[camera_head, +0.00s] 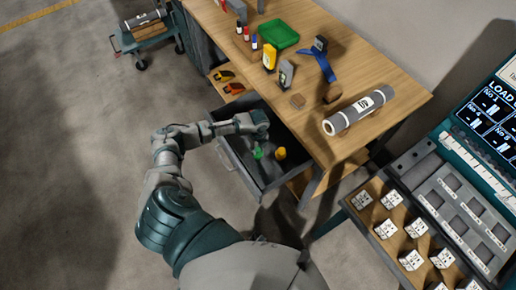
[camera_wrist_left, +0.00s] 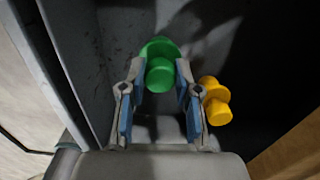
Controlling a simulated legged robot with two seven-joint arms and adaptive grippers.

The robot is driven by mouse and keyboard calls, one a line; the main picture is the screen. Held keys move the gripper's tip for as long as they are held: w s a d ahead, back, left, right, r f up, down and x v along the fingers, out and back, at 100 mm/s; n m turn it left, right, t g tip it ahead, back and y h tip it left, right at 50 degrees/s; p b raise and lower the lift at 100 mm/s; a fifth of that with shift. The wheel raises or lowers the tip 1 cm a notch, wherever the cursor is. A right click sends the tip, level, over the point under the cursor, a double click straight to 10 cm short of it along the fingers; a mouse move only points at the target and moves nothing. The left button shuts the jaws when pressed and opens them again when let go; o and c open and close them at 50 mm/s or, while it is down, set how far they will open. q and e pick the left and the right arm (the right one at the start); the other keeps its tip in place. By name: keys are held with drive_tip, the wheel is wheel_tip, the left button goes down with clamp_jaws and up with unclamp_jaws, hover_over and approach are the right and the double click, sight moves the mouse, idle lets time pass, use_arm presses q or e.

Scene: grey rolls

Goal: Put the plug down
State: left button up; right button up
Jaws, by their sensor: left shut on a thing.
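A green plug (camera_head: 257,154) is at the open drawer (camera_head: 240,163) of the workbench. My left gripper (camera_head: 260,142) reaches into the drawer from above and is shut on the green plug. In the left wrist view the green plug (camera_wrist_left: 160,76) sits between the two blue-padded fingers (camera_wrist_left: 158,100). Whether it touches the drawer floor I cannot tell. A yellow plug (camera_head: 281,153) stands in the drawer to the right of it; it also shows in the left wrist view (camera_wrist_left: 215,100), just right of the right finger. My right gripper is out of view.
The workbench top (camera_head: 375,65) holds a grey roll (camera_head: 360,110), a green tray (camera_head: 279,35), a yellow device (camera_head: 269,57) and a blue tool (camera_head: 323,63). At right stand a box of white cubes (camera_head: 386,229) and a console (camera_head: 470,205). A cart (camera_head: 148,38) is at upper left.

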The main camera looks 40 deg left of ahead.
use_arm(q)
drive_tip(key=shift+a+f, duration=0.15)
drive_tip(key=shift+f, duration=0.1)
drive_tip(key=shift+c, duration=0.5)
drive_tip(key=o, duration=1)
wheel_tip(320, 180, up, 12)
drive_tip(key=p, duration=0.1)
drive_tip(key=shift+d, duration=0.2)
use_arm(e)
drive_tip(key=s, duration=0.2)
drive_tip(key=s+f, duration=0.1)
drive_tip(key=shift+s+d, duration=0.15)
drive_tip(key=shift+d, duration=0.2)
